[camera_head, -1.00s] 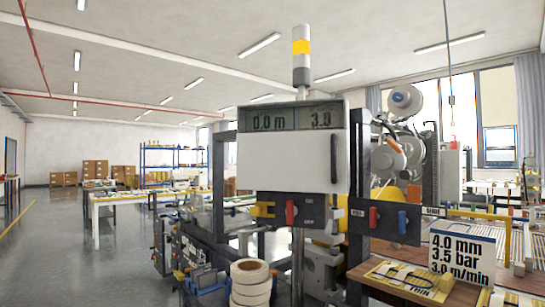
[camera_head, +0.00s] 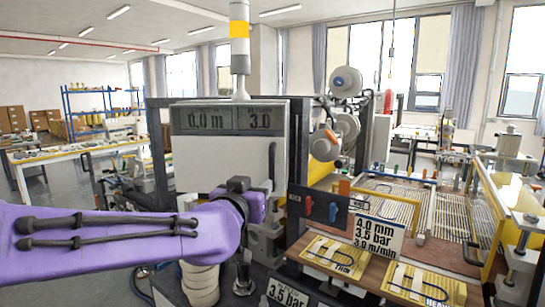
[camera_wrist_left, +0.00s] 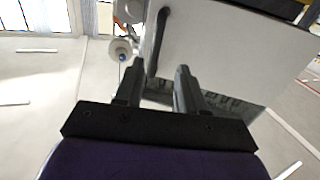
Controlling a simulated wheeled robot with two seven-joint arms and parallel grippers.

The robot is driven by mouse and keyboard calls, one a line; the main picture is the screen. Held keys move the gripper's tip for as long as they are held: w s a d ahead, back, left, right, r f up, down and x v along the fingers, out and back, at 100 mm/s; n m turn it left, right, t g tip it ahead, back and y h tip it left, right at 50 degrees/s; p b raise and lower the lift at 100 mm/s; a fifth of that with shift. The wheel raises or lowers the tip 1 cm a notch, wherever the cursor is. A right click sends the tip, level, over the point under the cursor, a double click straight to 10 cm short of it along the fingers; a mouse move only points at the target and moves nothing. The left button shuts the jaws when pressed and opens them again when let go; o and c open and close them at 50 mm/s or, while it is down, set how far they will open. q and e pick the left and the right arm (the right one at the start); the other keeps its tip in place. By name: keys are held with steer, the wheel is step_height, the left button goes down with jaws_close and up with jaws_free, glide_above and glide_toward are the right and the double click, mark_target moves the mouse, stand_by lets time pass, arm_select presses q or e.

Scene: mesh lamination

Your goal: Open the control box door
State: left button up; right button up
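The control box (camera_head: 288,130) stands below a yellow-banded signal lamp, with a display reading 0.0 m and 3.0 at its top. Its pale door (camera_head: 215,160) looks closed. The dark upright door handle (camera_head: 272,165) is near the door's right edge. My purple left arm crosses in front of the door, and my left gripper (camera_head: 268,200) is at the handle's lower part, largely hidden by the wrist. In the left wrist view, the gripper (camera_wrist_left: 158,70) is open, and the handle (camera_wrist_left: 158,35) appears between and beyond its fingertips. Contact cannot be told. My right gripper is out of view.
Switches on a dark panel (camera_head: 318,208) sit right of the handle. A wooden table (camera_head: 345,270) with yellow sample cards and a settings sign (camera_head: 378,238) is at the lower right. White tape rolls (camera_head: 200,285) stand below my left arm.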

mark_target(271, 167)
arm_select(q)
steer(key=w+d+p, duration=0.1)
steer(key=w, duration=0.2)
steer(key=w+d+r+p, duration=0.1)
steer(key=w+p, duration=0.1)
steer(key=w, duration=0.1)
steer(key=w+d+r+p, duration=0.1)
steer(key=w+p, duration=0.1)
steer(key=w, duration=0.1)
steer(key=shift+w+d+r, duration=0.1)
steer(key=shift+d, duration=0.1)
steer(key=shift+w+d, duration=0.15)
steer(key=shift+w, duration=0.2)
steer(key=shift+f, duration=0.2)
jaws_close()
